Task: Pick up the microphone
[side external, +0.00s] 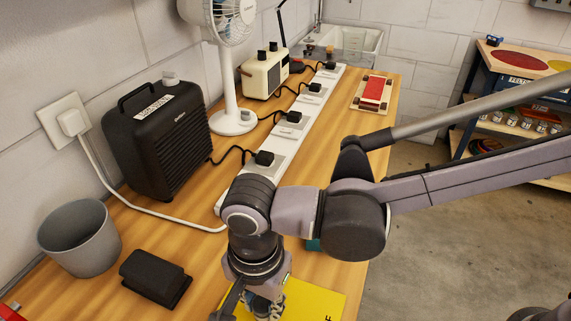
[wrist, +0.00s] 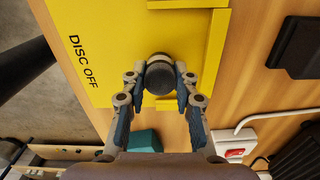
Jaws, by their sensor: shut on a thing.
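My gripper (side external: 264,303) points down at the near end of the bench, over a yellow board (side external: 310,302). In the wrist view its two fingers close on both sides of a dark round-topped thing (wrist: 159,75). Only its top shows, so I cannot tell surely that it is the microphone, or whether it touches the board. The yellow board (wrist: 95,45) is marked "DISC OFF". In the side view the held thing is hidden by my gripper and the lower picture edge. No other microphone is plain to see.
A black block (side external: 156,277), a grey bin (side external: 80,238) and a black heater (side external: 158,143) stand left. A white power strip (side external: 290,127) with several plugs runs to the back, past a fan (side external: 231,121). A teal block (wrist: 147,141) lies close to my gripper.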

